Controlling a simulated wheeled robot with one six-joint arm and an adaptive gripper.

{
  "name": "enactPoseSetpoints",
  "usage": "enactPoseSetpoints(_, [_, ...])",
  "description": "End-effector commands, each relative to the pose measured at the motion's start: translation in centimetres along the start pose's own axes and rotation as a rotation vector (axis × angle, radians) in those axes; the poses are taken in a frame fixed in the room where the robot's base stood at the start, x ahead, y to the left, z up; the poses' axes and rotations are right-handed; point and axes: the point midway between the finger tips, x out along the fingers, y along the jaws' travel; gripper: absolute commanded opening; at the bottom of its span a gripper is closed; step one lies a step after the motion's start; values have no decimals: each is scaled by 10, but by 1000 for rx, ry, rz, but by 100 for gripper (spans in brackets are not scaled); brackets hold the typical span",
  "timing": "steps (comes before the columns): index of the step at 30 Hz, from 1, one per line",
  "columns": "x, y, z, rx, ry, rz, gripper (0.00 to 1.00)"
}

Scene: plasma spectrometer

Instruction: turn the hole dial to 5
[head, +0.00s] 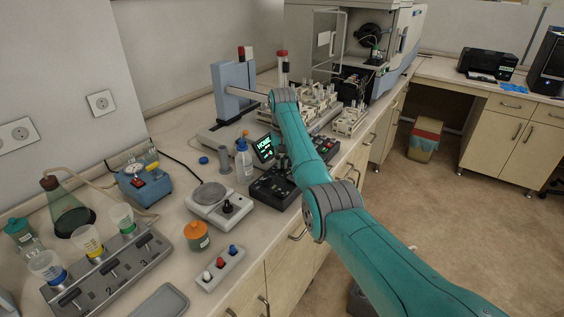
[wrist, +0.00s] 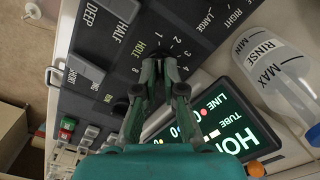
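The control panel (head: 270,189) is a dark box on the bench, partly behind my arm in the head view. In the wrist view, the word HOLE (wrist: 140,49) and small numerals mark the hole dial on its dark face. My gripper (wrist: 162,64) has its two fingertips close together, in the middle of the arc of numerals. The fingertips cover the dial, so its pointer and setting are hidden. A narrow dark gap shows between the tips; I cannot tell whether they press on the knob. In the head view my gripper (head: 281,163) is low over the panel.
A lit green display (wrist: 233,128) is close to the fingers, and a rinse bottle (wrist: 285,67) stands beyond it. A dark round knob (wrist: 120,108) and switches lie left of my gripper.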

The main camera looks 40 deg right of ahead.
Motion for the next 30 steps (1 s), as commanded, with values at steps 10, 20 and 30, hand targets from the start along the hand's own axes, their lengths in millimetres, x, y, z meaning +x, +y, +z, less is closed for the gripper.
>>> enactPoseSetpoints(10, [0,0,0,51,0,0,0])
enactPoseSetpoints(20, [0,0,-1,280,1,-1,0])
enactPoseSetpoints(30, [-1,0,-1,603,2,-1,0])
